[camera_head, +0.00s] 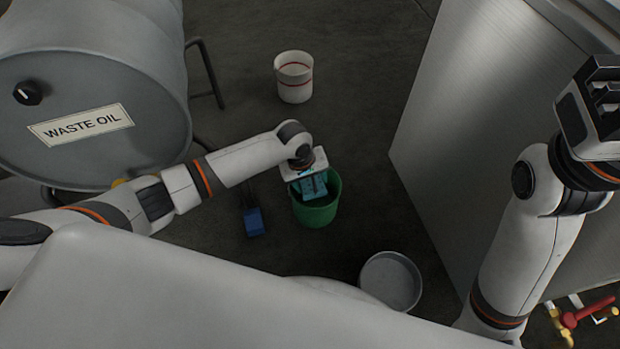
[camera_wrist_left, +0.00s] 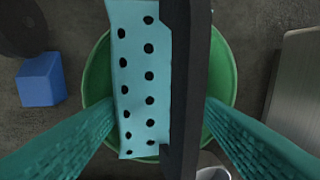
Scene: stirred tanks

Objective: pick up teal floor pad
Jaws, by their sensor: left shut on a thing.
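The teal floor pad (camera_head: 315,190) is a light teal piece with rows of black holes. It also shows in the left wrist view (camera_wrist_left: 137,80), upright in the picture, beside a long dark bar (camera_wrist_left: 186,90). My left gripper (camera_head: 310,180) is shut on it; in the wrist view its ridged fingers come in from both sides. The pad is over the mouth of a green bucket (camera_head: 317,213); I cannot tell how far inside it reaches. My right gripper (camera_head: 600,95) is raised at the right, far from the pad, and its jaws are unclear.
A blue block (camera_head: 254,222) lies left of the bucket. A white bucket with red bands (camera_head: 294,78) stands behind, and a grey round pan (camera_head: 391,281) in front. A waste oil drum (camera_head: 90,95) is at left, a large metal tank (camera_head: 480,120) at right.

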